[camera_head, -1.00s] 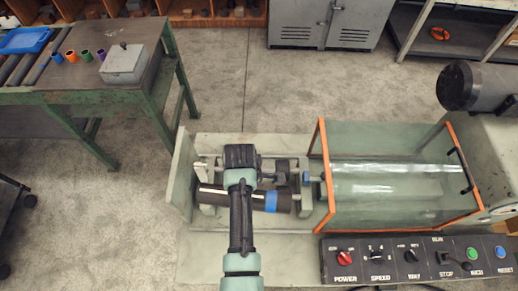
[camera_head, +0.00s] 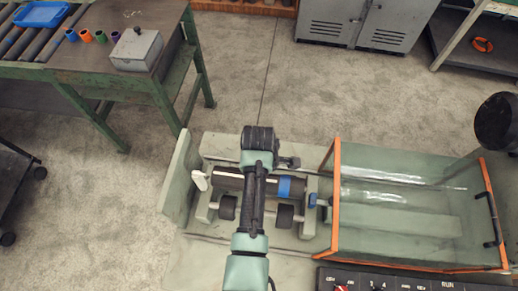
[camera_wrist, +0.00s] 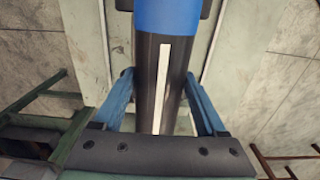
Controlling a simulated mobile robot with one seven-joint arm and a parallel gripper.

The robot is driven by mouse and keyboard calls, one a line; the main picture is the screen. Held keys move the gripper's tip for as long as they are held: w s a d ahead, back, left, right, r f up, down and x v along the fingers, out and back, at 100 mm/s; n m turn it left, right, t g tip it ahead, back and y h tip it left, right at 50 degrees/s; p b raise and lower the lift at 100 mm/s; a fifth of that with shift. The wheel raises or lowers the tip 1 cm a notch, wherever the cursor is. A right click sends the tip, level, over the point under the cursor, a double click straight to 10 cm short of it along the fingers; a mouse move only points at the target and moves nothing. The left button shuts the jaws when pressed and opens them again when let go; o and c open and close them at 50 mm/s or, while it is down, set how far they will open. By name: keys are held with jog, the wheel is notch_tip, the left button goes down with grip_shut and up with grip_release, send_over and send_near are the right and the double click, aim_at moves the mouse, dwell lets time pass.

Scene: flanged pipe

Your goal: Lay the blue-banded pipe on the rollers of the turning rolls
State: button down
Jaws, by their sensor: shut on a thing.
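The blue-banded pipe (camera_head: 290,187) is dark, with a blue band near its right end. It lies across the frame of the turning rolls (camera_head: 312,210) in the head view, behind the front rollers (camera_head: 285,215). Whether it touches rollers or hangs above them I cannot tell. In the wrist view the pipe (camera_wrist: 150,85) shows a white stripe, and its blue band is at the top. My gripper (camera_wrist: 163,82) is shut on the dark part, one blue finger on each side. In the head view my wrist hides the fingers and part of the pipe.
A clear guard box with orange edges (camera_head: 335,205) stands right of the rolls. A control panel (camera_head: 420,280) lies in front of it. A green table (camera_head: 85,80) with a grey box (camera_head: 136,50) and small coloured cups is at the back left. The floor between is clear.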

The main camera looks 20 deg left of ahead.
notch_tip(320, 180, down, 5)
jog(key=b, duration=0.4)
jog(key=shift+w, duration=0.1)
notch_tip(320, 180, down, 4)
jog(key=b, duration=0.3)
jog(key=shift+f, duration=0.1)
jog(key=shift+c, duration=0.6)
grip_release()
jog(key=shift+o, duration=0.6)
notch_tip(320, 180, up, 12)
jog(key=p, duration=1.1)
